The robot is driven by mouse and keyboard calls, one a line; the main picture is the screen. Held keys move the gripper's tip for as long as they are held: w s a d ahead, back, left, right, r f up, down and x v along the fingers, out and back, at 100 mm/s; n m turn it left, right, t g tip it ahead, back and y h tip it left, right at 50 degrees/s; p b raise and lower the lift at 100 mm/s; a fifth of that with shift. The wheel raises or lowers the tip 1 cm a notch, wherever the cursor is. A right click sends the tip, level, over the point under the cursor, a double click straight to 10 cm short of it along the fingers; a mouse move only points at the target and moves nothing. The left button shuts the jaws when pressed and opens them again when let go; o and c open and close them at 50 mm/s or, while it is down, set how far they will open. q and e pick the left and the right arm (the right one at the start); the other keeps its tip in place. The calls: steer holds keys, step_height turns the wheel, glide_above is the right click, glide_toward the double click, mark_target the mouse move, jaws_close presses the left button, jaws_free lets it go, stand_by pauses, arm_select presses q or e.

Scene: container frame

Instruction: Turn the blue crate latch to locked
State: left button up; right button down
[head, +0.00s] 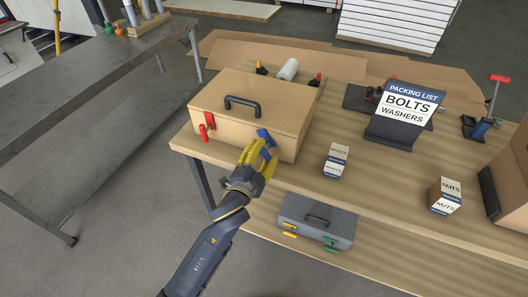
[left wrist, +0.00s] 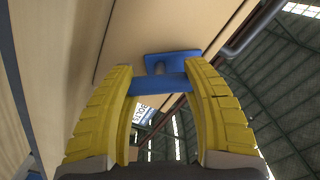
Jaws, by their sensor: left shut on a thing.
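The wooden crate (head: 250,118) stands on the workbench with its lid down and a black handle on top. The blue crate latch (head: 265,137) is on its front face, toward the right. My left gripper (head: 258,158) is at this latch, its yellow fingers on either side of it. In the left wrist view the blue latch (left wrist: 160,84) lies between the fingertips, and the gripper is shut on its lever. The latch's blue mounting plate shows just beyond the fingers. My right gripper is not in view.
A red latch (head: 207,124) is on the crate's left front. A grey case (head: 316,219) with yellow and green latches sits below the bench top. Small boxes (head: 336,161) and a packing list sign (head: 403,112) stand to the right. Bare bench top lies between the boxes.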

arm_select(q)
steer(key=m, duration=0.6)
steer(key=shift+m, duration=0.6)
steer(key=o, duration=1.5)
steer(key=shift+o, duration=0.2)
steer(key=v, duration=1.2)
